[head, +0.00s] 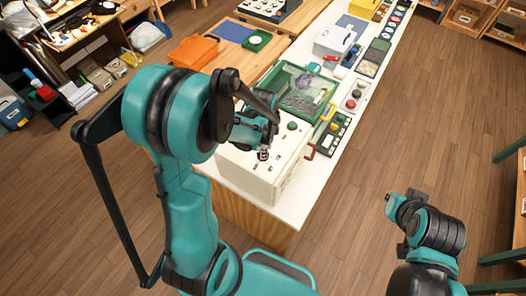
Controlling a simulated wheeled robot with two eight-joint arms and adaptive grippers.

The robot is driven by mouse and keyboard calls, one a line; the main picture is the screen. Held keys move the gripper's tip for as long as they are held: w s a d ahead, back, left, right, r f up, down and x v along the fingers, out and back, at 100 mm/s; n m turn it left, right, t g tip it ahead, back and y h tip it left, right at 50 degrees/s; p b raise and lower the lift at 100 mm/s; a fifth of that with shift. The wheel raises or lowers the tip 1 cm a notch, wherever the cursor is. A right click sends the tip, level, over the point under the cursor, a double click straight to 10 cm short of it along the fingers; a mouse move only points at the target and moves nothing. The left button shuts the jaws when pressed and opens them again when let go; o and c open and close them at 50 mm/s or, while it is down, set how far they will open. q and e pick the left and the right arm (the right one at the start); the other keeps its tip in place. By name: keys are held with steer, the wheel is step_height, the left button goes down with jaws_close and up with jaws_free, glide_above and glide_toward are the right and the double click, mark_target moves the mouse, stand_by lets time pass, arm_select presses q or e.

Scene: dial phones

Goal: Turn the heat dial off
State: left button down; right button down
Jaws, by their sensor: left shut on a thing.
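A cream box-shaped unit (248,172) stands at the near end of the long white counter, with controls on its top face. My left gripper (264,155) points down onto that top face, and its fingers are shut on a small knob there, which I take to be the heat dial. The fingers hide most of the dial, so its pointer and setting cannot be read. A green knob (292,126) sits on the same face, farther back and apart from the gripper. My right arm's end (397,206) is over the floor at the right, away from the counter; its fingers cannot be made out.
A green-framed clear case (301,88) stands just behind the unit. A red-brown handle (310,151) is on the unit's right side. A white box (333,41) is farther back. The floor (350,215) at right is open.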

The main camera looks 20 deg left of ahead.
arm_select(q)
steer(key=n+b, duration=0.2)
steer(key=n, duration=0.3)
steer(key=shift+f+b, duration=0.1)
steer(key=shift+b, duration=0.2)
steer(key=shift+n+b, duration=0.7)
steer(key=shift+n, duration=1.6)
steer(key=c, duration=1.5)
jaws_free()
steer(key=shift+c, duration=0.2)
step_height(320, 180, up, 12)
